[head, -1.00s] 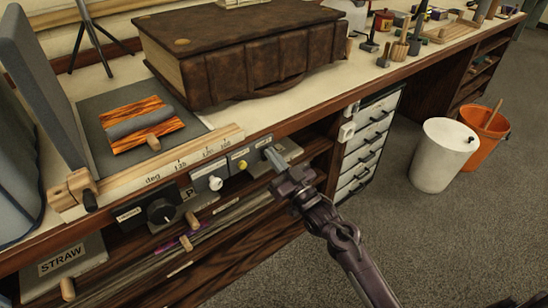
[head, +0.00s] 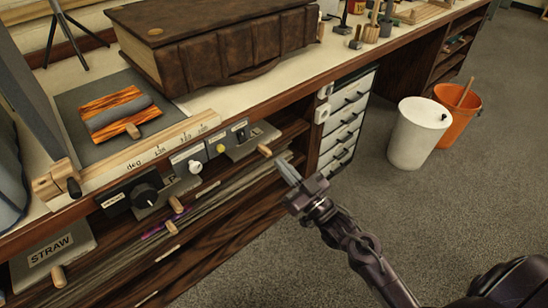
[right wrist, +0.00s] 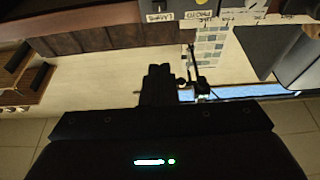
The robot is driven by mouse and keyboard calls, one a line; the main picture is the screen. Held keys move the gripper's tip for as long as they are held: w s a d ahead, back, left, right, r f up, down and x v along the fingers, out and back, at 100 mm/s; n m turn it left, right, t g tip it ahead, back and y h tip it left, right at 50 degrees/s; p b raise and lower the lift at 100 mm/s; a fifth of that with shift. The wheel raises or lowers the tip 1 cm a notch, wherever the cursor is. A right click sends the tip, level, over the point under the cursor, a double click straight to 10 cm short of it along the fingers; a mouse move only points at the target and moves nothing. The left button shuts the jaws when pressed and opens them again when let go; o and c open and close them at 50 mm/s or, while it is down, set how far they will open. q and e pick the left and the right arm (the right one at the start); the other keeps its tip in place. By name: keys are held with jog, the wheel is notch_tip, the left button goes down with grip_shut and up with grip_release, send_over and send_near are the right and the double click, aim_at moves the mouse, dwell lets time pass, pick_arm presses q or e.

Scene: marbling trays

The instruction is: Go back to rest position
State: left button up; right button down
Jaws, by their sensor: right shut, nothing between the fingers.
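My right gripper (head: 287,168) is in the head view, its arm coming in from the lower right. It is shut and empty, with its fingertips in front of the open shelves below the bench edge. They look a little apart from the control strip, to the right of its yellow button (head: 220,148). In the right wrist view my dark gripper (right wrist: 158,85) stands up in the lower middle, with the light bench top behind it. My left gripper is not in view.
The bench (head: 265,95) holds a big brown book (head: 215,50) and an orange marbled sheet (head: 110,100). A white knob (head: 195,167) and black dial (head: 145,195) stick out in front. A white bin (head: 418,135) and orange bucket (head: 458,120) stand on open grey floor (head: 400,215).

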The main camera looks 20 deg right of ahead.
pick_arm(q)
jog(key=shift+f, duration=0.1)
pick_arm(e)
jog(key=shift+s+d, duration=0.15)
jog(key=shift+s, duration=0.2)
